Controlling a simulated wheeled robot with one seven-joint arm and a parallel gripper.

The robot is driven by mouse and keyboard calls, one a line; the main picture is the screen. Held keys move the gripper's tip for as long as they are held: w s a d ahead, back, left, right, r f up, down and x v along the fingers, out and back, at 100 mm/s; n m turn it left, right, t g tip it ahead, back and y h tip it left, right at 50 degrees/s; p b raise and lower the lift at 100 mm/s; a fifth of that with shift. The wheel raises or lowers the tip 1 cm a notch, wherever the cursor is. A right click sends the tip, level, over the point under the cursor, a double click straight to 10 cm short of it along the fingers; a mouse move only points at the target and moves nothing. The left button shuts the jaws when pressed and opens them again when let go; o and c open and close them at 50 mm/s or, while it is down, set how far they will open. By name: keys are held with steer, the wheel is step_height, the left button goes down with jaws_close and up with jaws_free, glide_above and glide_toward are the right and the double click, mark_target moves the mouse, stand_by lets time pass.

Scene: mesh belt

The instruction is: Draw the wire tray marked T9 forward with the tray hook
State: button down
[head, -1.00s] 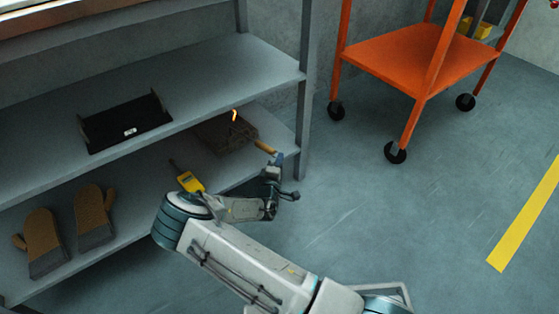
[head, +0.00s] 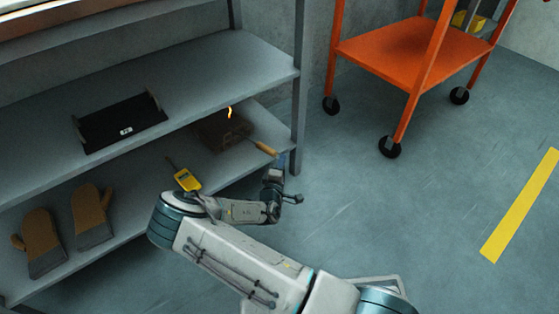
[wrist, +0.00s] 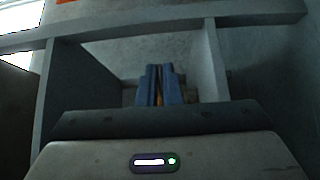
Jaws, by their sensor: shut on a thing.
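A brownish wire tray (head: 213,131) sits in shadow on the lower shelf, near its right end; I cannot read any mark on it. The tray hook's wooden handle (head: 264,148) sticks out to the right of the tray towards the shelf's front edge. A bright orange curved piece (head: 229,113) stands up at the tray; whether it is the hook's tip I cannot tell. My gripper (head: 281,160) is shut on the handle's outer end. In the wrist view its blue fingers (wrist: 160,84) close on a strip of orange-brown wood.
A black tray (head: 100,132) with a small unreadable white label lies on the upper shelf. Brown mitts (head: 91,207) and a yellow device (head: 187,180) lie on the lower shelf. A grey post (head: 298,100) stands close behind my gripper. An orange cart (head: 405,57) stands right; floor between is clear.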

steer(key=shift+s+d+p, duration=1.05)
steer(key=shift+s+d, duration=1.9)
steer(key=shift+s, duration=1.4)
steer(key=shift+w+a+b, duration=0.35)
steer(key=shift+w+a, duration=0.2)
steer(key=shift+w, duration=0.25)
steer(key=shift+w+a+b, duration=0.35)
steer(key=shift+w+a, duration=0.15)
steer(key=shift+w, duration=0.25)
steer(key=shift+w+a+b, duration=0.35)
steer(key=shift+w+a, duration=0.2)
steer(key=shift+w, duration=0.25)
steer(key=shift+r, duration=0.1)
step_height(320, 180, up, 8)
steer(key=p, duration=0.5)
steer(key=shift+r+p, duration=0.2)
steer(key=shift+p, duration=0.2)
steer(key=shift+s+d, duration=0.1)
steer(key=s+d+p, duration=0.1)
steer(key=s+d, duration=0.5)
steer(key=s, duration=0.3)
steer(key=shift+s+d, duration=0.3)
steer(key=shift+s, duration=0.1)
